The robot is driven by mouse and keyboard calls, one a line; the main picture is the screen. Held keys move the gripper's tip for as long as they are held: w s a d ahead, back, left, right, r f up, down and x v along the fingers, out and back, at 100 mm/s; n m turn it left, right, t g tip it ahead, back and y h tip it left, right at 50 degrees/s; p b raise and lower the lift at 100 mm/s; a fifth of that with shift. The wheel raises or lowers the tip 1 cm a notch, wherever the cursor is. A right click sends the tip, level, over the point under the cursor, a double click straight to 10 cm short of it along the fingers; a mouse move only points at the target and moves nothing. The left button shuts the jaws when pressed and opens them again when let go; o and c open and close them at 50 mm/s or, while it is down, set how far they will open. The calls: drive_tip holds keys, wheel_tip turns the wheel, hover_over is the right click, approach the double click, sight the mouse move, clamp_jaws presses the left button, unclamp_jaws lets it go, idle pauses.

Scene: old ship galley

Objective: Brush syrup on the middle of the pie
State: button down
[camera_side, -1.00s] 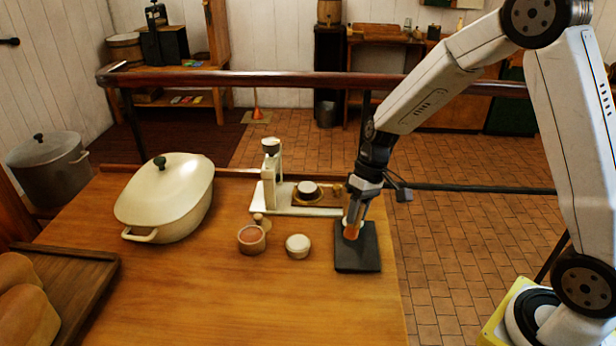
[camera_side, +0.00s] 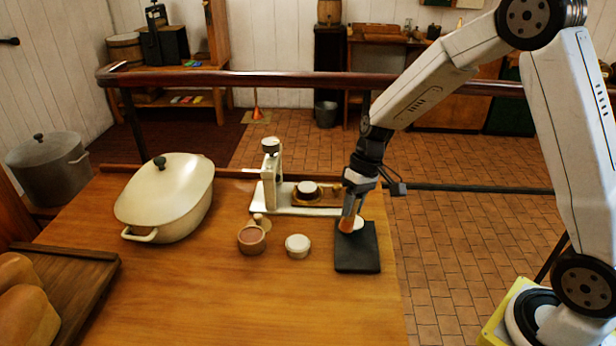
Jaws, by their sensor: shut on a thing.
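My gripper (camera_side: 349,214) is over the back of a black slab (camera_side: 358,258) at the table's right edge. It is shut on a small orange-brown piece (camera_side: 346,226); I cannot tell whether this is the brush. A small white thing (camera_side: 358,223) shows just right of the fingers, partly hidden. To the left stands a small round cup (camera_side: 251,246) with a reddish-brown filling; whether it holds syrup is unclear. Beside it is a small round pot with a pale top (camera_side: 298,246). I cannot tell which thing is the pie.
A small wooden-topped item (camera_side: 258,219) is in front. A cream lidded casserole (camera_side: 165,200) is left, and a wooden tray (camera_side: 85,275) with loaves farther left. The front table is clear.

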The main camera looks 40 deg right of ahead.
drive_tip(key=w+d+r+t+h, duration=0.1)
drive_tip(key=w+d+r, duration=0.1)
drive_tip(key=w, duration=0.4)
drive_tip(key=w+d+r+t+h, duration=0.1)
drive_tip(key=w+d+r, duration=0.1)
drive_tip(key=w+r, duration=0.2)
drive_tip(key=w+d+r+t, duration=0.2)
drive_tip(key=w+r, duration=0.1)
drive_tip(key=w, duration=0.7)
drive_tip(key=shift+w+d+m+h, duration=0.2)
drive_tip(key=shift+d+m+h, duration=0.1)
drive_tip(key=shift+d+h, duration=0.1)
drive_tip(key=shift+f, duration=0.15)
drive_tip(key=shift+f, duration=2.35)
